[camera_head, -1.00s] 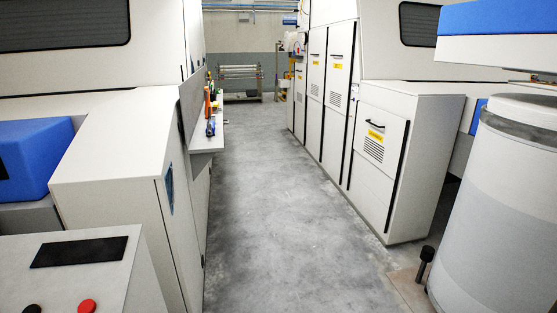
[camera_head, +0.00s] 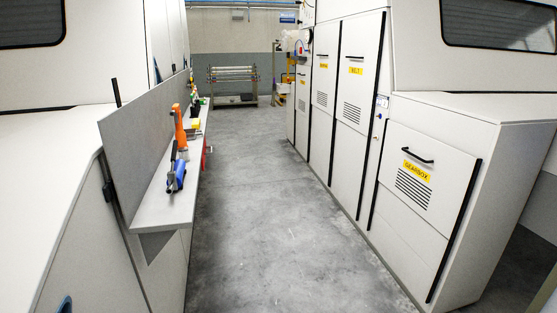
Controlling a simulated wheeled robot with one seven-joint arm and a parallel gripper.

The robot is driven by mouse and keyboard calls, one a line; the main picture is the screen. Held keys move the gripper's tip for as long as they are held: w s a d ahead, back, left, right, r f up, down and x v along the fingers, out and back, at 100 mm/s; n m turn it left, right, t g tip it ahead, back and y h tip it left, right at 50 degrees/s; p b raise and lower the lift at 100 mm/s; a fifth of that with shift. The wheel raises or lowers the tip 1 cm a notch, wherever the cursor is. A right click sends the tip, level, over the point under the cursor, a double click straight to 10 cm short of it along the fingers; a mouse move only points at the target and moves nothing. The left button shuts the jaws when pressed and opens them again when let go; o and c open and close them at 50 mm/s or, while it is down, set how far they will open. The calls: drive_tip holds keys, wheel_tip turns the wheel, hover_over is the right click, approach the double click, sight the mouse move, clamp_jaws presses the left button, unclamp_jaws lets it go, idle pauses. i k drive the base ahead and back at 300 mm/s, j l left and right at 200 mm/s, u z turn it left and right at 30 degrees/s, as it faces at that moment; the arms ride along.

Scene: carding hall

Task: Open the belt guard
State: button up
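On the right side of the aisle stands a row of white machine panels. The belt guard (camera_head: 358,85) is a tall white door with a yellow label that appears to read BELT, a dark handle near its top and a vent grille below; it looks shut. Nearer to me is a lower white panel, the gearbox guard (camera_head: 417,187), with a yellow GEARBOX label, a black handle and slots; it also looks shut. My gripper is not in view.
A grey shelf (camera_head: 172,208) juts into the aisle from the left, bearing a blue tool (camera_head: 177,174), an orange-handled tool (camera_head: 180,127) and other items. The concrete floor (camera_head: 262,220) between the sides is clear. A roller rack (camera_head: 233,85) stands at the far end.

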sight(360, 36)
drive_tip(key=i, duration=3.85)
drive_tip(key=i+z, duration=0.2)
drive_tip(key=i, duration=0.4)
drive_tip(key=i+j+z, duration=0.2)
drive_tip(key=i, duration=0.35)
